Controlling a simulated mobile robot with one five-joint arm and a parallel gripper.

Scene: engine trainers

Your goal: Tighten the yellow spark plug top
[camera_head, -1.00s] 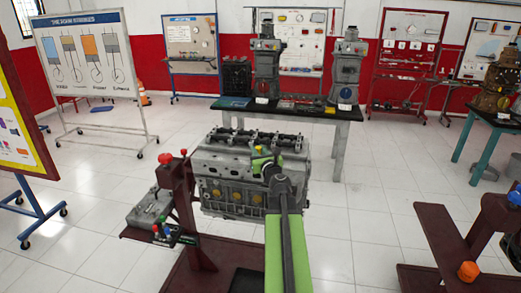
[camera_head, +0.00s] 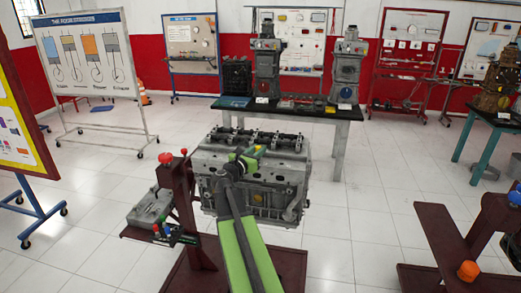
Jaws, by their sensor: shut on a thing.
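The grey engine block (camera_head: 292,170) stands on a dark red stand in the middle of the view. The small yellow spark plug top (camera_head: 262,149) shows at the upper front edge of the block. My gripper (camera_head: 250,158), at the end of the black and green arm, is at the upper front of the block and shut on the yellow top. The fingers are small here, and the exact contact is partly hidden. My wrist and arm cover part of the block's front face, where round yellow plugs sit.
A dark red post with a red knob (camera_head: 166,158) stands just left of the block, beside a grey part (camera_head: 151,208) on a shelf. A table (camera_head: 290,111) with engine models is behind. A dark red stand (camera_head: 450,240) is at the right. White floor lies between.

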